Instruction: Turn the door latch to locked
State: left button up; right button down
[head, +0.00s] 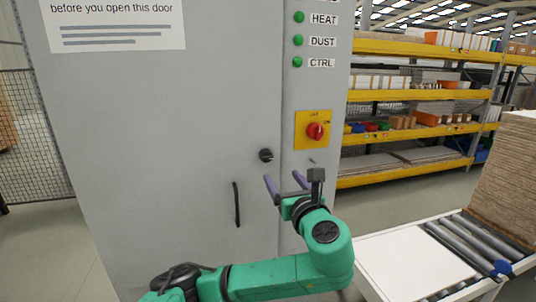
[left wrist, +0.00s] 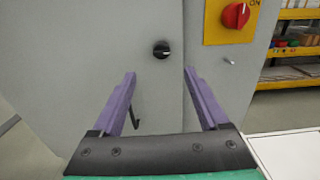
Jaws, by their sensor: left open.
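The door latch (head: 266,155) is a small round black knob on the grey cabinet door (head: 150,150), just left of the door's right edge. It also shows in the left wrist view (left wrist: 161,50), with a pale mark on its face. My left gripper (head: 286,182) is open and empty, its two purple fingers pointing toward the cabinet, below and to the right of the latch. In the left wrist view the latch lies beyond the fingertips (left wrist: 159,74), between them and a little above, apart from both. My right gripper is not in view.
A black vertical door handle (head: 237,204) is below left of the latch. A red rotary switch (head: 315,131) on a yellow plate and a small metal pin (head: 312,161) are to the right. A roller conveyor (head: 465,245) with a white panel (head: 408,262) stands at lower right.

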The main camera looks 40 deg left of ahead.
aim_at(268, 158)
pick_arm(q)
jog(key=p+x, duration=0.4)
jog(key=x, duration=0.9)
jog(key=shift+w+a+f, duration=0.1)
jog(key=shift+w+a, duration=0.05)
jog(key=shift+a, duration=0.1)
jog(key=shift+w+a+f, duration=0.15)
jog(key=shift+w+a, duration=0.25)
grip_shut()
